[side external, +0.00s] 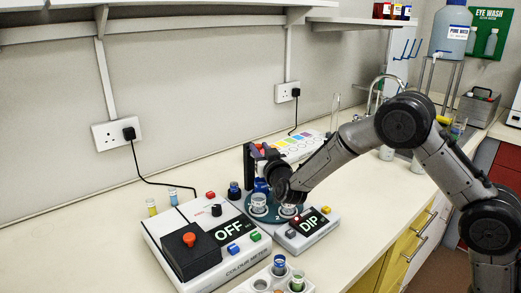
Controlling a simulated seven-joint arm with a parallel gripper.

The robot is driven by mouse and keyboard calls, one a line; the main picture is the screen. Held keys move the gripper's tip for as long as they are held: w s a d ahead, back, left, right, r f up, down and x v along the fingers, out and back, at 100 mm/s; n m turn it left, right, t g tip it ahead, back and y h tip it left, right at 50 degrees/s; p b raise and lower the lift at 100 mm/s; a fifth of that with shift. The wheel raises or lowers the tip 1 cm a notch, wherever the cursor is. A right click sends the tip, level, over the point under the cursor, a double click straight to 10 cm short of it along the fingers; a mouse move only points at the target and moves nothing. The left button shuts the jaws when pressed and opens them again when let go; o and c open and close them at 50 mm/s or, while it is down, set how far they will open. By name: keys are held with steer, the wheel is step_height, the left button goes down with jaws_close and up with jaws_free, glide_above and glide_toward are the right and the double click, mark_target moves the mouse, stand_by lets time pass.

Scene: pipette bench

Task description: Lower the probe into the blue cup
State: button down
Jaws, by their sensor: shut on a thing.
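My gripper (262,168) is over the back of a round teal turntable (274,218), between the colour meter (208,241) and a small unit reading DIP (309,226). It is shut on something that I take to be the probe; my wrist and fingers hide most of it. A blue shape (262,186), perhaps the blue cup, shows just below the gripper; I cannot tell whether the probe is inside it. Clear cups (259,203) stand on the front of the turntable. The colour meter display reads OFF.
A dark blue-topped vial (234,190) stands left of the gripper. A white rack (262,284) with vials is at the front edge. A black box with a red button (189,240) sits on the meter. A white tray with coloured patches (298,145) lies behind.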

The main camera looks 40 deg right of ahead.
step_height(320, 180, down, 6)
steer(key=shift+r, duration=0.1)
stand_by(0.4)
steer(key=c, duration=0.6)
jaws_free()
steer(key=shift+r, duration=0.1)
